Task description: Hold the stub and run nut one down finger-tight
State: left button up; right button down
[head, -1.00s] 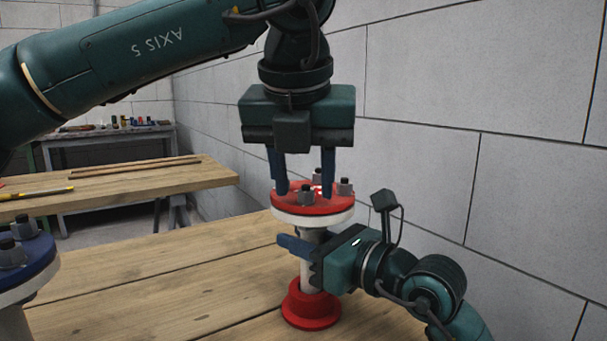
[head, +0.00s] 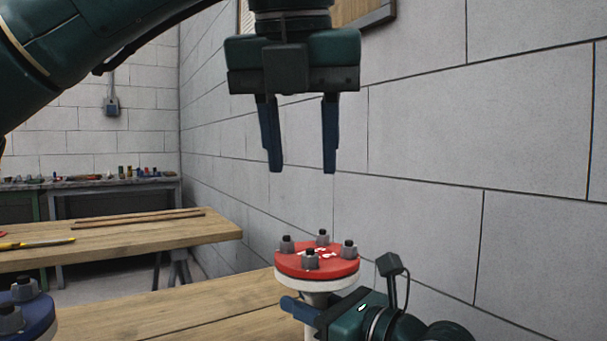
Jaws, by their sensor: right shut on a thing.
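The stub stands upright on the bench, with a red disc (head: 330,266) over a white flange (head: 318,284) on top and a pale pipe below. Several grey nuts sit on dark studs around the red disc, including a front nut (head: 310,260), a left one (head: 286,244) and a right one (head: 349,249). I cannot tell which is nut one. My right gripper (head: 304,312) is shut on the stub's pipe just below the flange; the stub's foot is out of view. My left gripper (head: 302,172) is open, empty, pointing down, well above the disc.
A blue flanged piece (head: 35,318) with nuts stands at the lower left. A wooden table (head: 120,236) with a yellow tool (head: 38,243) is behind, and a cluttered workbench farther back. A block wall (head: 500,130) runs along the right.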

jog(key=c, duration=1)
grip_release()
jog(key=shift+c, duration=0.2)
jog(key=shift+d, duration=0.1)
jog(key=v, duration=1.2)
